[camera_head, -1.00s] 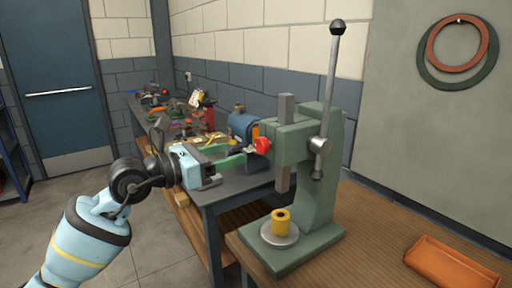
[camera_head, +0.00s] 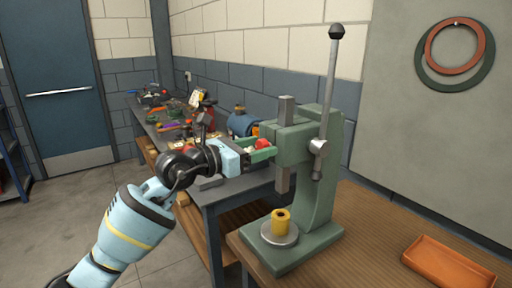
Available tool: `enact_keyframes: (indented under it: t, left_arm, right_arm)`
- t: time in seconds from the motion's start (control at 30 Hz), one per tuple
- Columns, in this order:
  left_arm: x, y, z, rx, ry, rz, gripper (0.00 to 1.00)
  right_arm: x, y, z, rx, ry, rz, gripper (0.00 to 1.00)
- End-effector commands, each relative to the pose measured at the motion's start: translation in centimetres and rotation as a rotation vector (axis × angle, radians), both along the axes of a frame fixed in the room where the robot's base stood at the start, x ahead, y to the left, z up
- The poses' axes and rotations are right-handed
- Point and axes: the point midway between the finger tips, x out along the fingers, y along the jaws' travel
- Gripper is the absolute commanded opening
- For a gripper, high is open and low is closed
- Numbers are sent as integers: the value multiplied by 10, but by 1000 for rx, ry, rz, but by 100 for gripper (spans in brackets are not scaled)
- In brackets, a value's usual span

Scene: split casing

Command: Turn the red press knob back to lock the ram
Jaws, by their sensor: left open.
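The green arbor press (camera_head: 318,190) stands on the wooden bench top. Its red knob (camera_head: 262,143) sticks out from the left side of the press head. The grey square ram (camera_head: 283,180) runs upright through the head, above a yellow bushing (camera_head: 281,221) on the round grey plate. My left gripper (camera_head: 262,151) is open at the knob, with its green fingers on either side of it. The near finger hides the lower part of the knob, and I cannot tell whether the fingers touch it. My right gripper is not in view.
The press lever (camera_head: 330,100) stands nearly upright on the right of the head. An orange tray (camera_head: 449,266) lies at the bench's right. A dark table (camera_head: 228,189) with many small items stands behind my left arm.

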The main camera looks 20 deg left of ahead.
Motion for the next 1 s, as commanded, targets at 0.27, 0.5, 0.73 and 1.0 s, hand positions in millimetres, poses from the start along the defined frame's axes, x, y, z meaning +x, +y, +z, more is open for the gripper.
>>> enact_keyframes:
  t: [0.27, 0.5, 0.73, 1.0]
  left_arm:
    - [0, 0, 0, -1, 1, 0, 45]
    - [0, 0, 0, -1, 1, 0, 14]
    - [0, 0, 0, 13, -10, 0, 13]
    - [-1, 0, -1, 110, -86, 0, 13]
  right_arm:
    - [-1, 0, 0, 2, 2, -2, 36]
    - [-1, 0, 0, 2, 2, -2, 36]
    - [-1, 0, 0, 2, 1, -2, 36]
    - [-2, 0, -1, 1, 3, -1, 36]
